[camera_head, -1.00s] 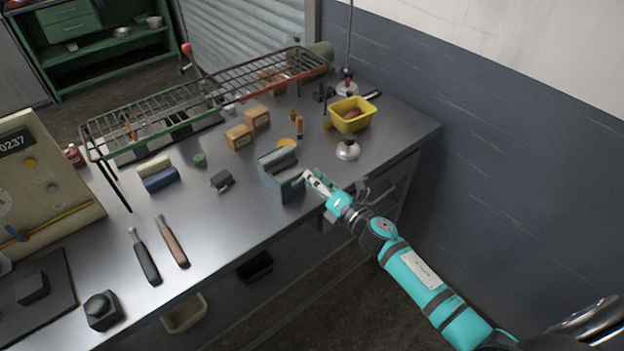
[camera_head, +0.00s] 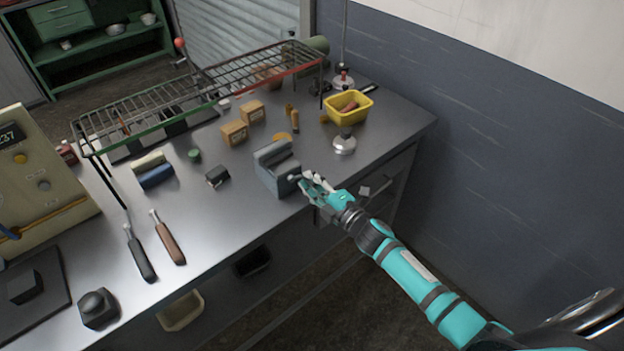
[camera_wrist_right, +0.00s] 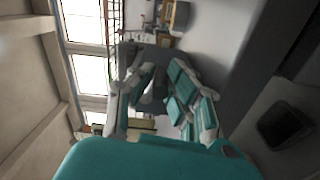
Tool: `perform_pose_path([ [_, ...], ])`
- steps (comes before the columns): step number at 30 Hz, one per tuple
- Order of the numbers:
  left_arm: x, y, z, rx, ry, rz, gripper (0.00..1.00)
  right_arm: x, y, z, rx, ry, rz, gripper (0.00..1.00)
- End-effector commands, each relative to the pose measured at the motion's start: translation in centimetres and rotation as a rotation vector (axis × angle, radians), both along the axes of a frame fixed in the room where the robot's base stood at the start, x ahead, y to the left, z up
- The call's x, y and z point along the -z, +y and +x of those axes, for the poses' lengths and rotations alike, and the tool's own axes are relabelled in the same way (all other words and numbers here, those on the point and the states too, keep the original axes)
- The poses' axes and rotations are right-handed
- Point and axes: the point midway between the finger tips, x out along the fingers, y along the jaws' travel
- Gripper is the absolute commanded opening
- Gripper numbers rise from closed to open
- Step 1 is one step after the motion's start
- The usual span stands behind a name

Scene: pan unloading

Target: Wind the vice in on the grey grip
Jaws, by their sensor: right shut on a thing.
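The blue-grey vice (camera_head: 268,178) stands at the front edge of the steel bench, its jaws at the top. My right gripper (camera_head: 300,180) is at the near right side of the vice, shut on what appears to be its screw handle; the fingers hide most of that part. In the right wrist view, the teal fingers (camera_wrist_right: 160,95) are on both sides of a dark grey shape, too dim to make out clearly. I cannot clearly pick out a grey grip between the jaws. My left gripper is not in view.
A wire rack (camera_head: 200,90) stands along the back of the bench. A yellow bin (camera_head: 347,118) and a silver-domed object (camera_head: 344,145) are right of the vice. Small boxes (camera_head: 235,133) lie behind it. Two handled tools (camera_head: 139,255) lie at left.

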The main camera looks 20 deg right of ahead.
Motion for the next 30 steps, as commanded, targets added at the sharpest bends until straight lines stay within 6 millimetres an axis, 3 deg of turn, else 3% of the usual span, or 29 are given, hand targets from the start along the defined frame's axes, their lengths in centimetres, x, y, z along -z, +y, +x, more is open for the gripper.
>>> perform_pose_path([
  [21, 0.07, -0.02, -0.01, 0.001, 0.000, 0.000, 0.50, 0.59, 0.11, -0.13, 0.001, 0.032, 0.069, 0.00],
  [22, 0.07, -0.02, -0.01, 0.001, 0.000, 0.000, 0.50, 0.60, 0.11, -0.14, 0.001, 0.032, 0.069, 0.16],
  [24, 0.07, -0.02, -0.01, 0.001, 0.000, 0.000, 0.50, 0.61, 0.10, -0.14, 0.001, 0.032, 0.069, 0.25],
  [27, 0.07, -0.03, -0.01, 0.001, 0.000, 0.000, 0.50, 0.63, 0.09, -0.15, 0.001, 0.032, 0.069, 0.37],
  [30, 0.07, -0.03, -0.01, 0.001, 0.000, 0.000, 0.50, 0.65, 0.08, -0.15, 0.001, 0.032, 0.069, 0.37],
])
